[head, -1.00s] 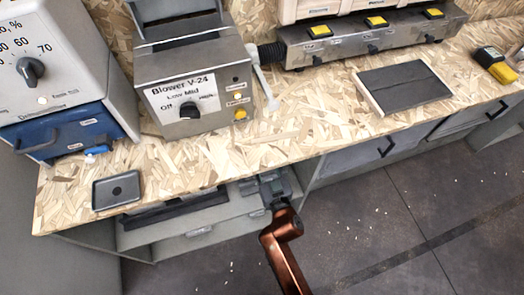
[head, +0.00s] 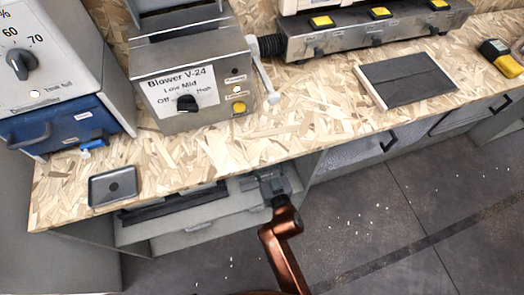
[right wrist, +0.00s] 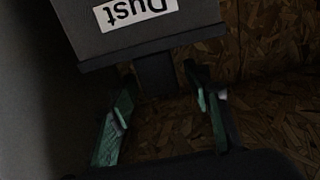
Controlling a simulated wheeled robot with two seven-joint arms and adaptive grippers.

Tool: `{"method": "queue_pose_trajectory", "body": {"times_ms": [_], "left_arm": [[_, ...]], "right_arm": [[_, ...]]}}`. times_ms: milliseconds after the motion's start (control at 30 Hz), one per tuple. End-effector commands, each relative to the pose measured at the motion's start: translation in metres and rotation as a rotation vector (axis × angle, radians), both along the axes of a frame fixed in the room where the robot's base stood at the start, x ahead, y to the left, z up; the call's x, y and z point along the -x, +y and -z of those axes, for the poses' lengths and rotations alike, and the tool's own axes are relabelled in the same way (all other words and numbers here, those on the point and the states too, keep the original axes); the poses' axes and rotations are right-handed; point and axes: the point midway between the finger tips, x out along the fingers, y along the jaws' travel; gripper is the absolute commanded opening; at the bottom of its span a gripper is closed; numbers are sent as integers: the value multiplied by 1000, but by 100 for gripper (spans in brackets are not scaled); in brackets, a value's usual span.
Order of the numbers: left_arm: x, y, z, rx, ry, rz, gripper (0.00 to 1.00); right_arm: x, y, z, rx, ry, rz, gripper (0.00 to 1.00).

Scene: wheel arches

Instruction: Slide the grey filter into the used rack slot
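A flat dark grey panel (head: 408,80) with a pale wooden edge lies on the bench at the right; I cannot tell for sure that it is the grey filter. Dark flat pieces (head: 172,205) show on the shelf under the bench; no slot there is clearly marked as used. My right gripper (head: 268,184) is under the bench's front edge, partly hidden. In the right wrist view the right gripper (right wrist: 165,118) is open, its greenish fingers apart. A dark block (right wrist: 154,76) stands ahead, between and beyond the fingertips, below a grey box labelled "Dust" (right wrist: 140,35). My left gripper is out of view.
The bench top (head: 290,130) is clear in the middle. A blower unit (head: 190,95), a blue-drawer machine (head: 60,130), a small grey tray (head: 113,186), a button panel (head: 375,35) and a yellow-black device (head: 500,58) stand on it. Bench front and shelf walls surround the right gripper.

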Motion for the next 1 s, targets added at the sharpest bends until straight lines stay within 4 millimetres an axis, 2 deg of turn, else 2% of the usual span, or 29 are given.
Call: {"method": "queue_pose_trajectory", "body": {"times_ms": [267,433,800,1000], "left_arm": [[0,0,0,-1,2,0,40],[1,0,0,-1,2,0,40],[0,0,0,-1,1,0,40],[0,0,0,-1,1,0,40]], "right_arm": [[0,0,1,0,1,0,48],[11,-4,2,1,2,1,48],[80,-27,2,0,3,1,48],[105,-35,1,1,2,1,48]]}}
